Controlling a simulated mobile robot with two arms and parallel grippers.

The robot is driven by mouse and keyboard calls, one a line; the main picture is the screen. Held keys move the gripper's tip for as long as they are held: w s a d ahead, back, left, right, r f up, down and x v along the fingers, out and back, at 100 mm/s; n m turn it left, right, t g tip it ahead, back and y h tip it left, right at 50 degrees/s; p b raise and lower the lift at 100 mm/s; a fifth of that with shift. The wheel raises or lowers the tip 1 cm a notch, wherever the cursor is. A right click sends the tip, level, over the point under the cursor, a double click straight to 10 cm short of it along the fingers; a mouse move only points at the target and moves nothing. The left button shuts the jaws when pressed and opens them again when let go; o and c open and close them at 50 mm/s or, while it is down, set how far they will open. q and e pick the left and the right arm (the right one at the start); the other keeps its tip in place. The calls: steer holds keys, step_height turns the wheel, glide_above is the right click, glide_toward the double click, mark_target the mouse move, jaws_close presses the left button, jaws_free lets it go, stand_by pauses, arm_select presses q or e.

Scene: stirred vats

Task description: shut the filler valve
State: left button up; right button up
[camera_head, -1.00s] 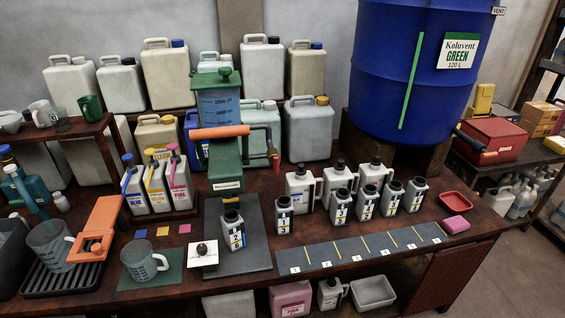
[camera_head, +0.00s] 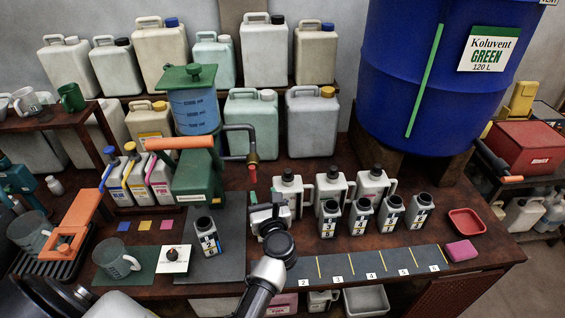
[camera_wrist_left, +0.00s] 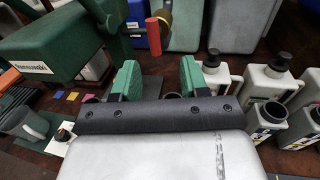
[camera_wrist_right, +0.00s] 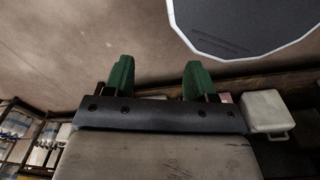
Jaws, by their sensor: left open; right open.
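The filler is a green stand (camera_head: 198,176) with a blue tank (camera_head: 195,110) and an orange lever (camera_head: 180,143). A bent grey pipe runs from it to a brass valve (camera_head: 253,157) with a red handle hanging down. In the left wrist view the red handle (camera_wrist_left: 153,37) stands ahead of my gripper, apart from it, with the brass part (camera_wrist_left: 165,17) beside it. My left gripper (camera_head: 266,207) is open and empty, below and in front of the valve; its green fingers (camera_wrist_left: 158,80) show in the left wrist view. My right gripper (camera_wrist_right: 157,78) is open and empty, away from the valve.
A grey bottle (camera_head: 207,236) stands on the dark plate by the filler. Several bottles (camera_head: 362,215) and white jugs (camera_head: 333,186) stand right of my left gripper. A numbered strip (camera_head: 385,262) lies along the front. A blue drum (camera_head: 430,90) stands at the back right.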

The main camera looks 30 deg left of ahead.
mark_target(253, 174)
arm_select(q)
steer(key=w+a, duration=0.2)
steer(key=a, duration=0.1)
steer(key=w+a, duration=0.1)
steer(key=shift+a+r, duration=0.2)
steer(key=shift+r, duration=0.05)
steer(key=b+x, duration=0.1)
steer(key=x, duration=0.3)
steer(key=shift+w+d+f, duration=0.15)
steer(key=shift+f, duration=0.05)
steer(key=shift+w+a+r, duration=0.1)
steer(key=shift+w+a, duration=0.2)
steer(key=shift+a, duration=0.15)
arm_select(e)
steer(key=shift+s+a+f, duration=0.35)
steer(key=shift+s+f, duration=0.15)
arm_select(q)
jaws_close()
arm_select(e)
steer(key=shift+s, duration=0.15)
